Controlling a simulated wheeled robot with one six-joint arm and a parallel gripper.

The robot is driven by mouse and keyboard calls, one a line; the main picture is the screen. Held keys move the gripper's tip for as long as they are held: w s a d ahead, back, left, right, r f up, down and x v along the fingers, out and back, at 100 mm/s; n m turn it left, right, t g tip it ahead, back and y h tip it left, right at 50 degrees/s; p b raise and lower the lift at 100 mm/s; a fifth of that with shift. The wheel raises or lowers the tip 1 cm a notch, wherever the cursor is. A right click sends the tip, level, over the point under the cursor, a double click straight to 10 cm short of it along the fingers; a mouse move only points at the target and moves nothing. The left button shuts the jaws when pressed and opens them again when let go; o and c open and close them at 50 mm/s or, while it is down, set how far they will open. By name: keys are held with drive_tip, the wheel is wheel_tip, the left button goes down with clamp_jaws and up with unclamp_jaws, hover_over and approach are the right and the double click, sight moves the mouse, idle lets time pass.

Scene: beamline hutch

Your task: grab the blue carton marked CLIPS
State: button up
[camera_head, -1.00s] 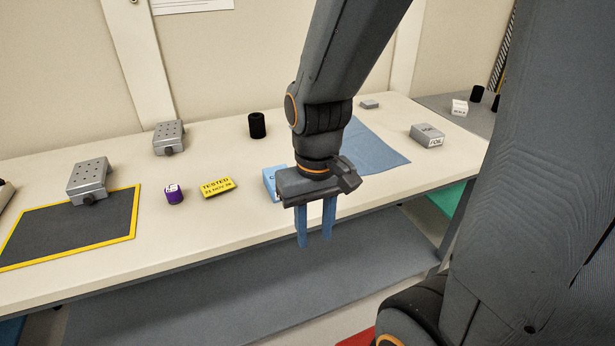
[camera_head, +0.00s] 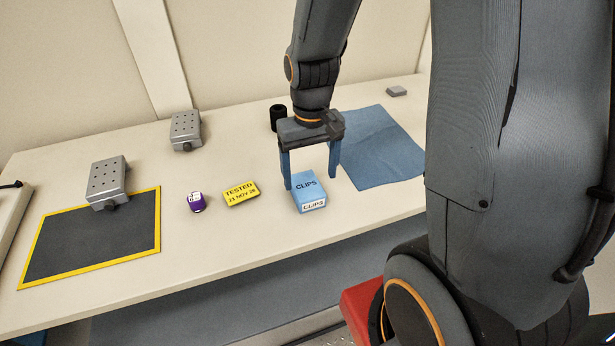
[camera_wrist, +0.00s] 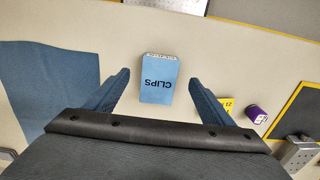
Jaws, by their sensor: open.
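The blue carton marked CLIPS (camera_head: 309,193) stands on the beige bench near its front edge. It also shows in the wrist view (camera_wrist: 158,80), between and beyond the fingertips. My gripper (camera_head: 310,182) is open, with one blue finger on each side in the picture. In the head view the fingers appear above and just behind the carton. In the wrist view the gripper (camera_wrist: 160,83) has clear bench on both sides of the carton, and nothing is between the fingers in its grip.
A yellow TESTED block (camera_head: 241,193) and a purple item (camera_head: 197,202) lie left of the carton. A blue cloth (camera_head: 372,150) lies to the right. A black cylinder (camera_head: 277,116) stands behind. Perforated grey blocks (camera_head: 107,180) and a yellow-edged dark mat (camera_head: 95,245) are farther left.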

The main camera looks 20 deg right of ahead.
sight(306, 184)
drive_tip(key=w+p, duration=0.2)
drive_tip(key=shift+d+r+p, duration=0.1)
drive_tip(key=shift+r+p, duration=0.3)
drive_tip(key=shift+w+f+p, duration=0.3)
drive_tip(key=shift+w+p, duration=0.45)
drive_tip(key=shift+f+p, duration=0.3)
drive_tip(key=shift+f, duration=1)
drive_tip(key=shift+s+f+p, duration=0.15)
drive_tip(key=shift+f+p, duration=0.35)
drive_tip(key=shift+f, duration=0.5)
drive_tip(key=shift+s+f+p, duration=0.15)
drive_tip(key=shift+f+p, duration=0.3)
drive_tip(key=shift+f, duration=1.15)
drive_tip(key=c, duration=1.2)
drive_tip(key=shift+r, duration=0.1)
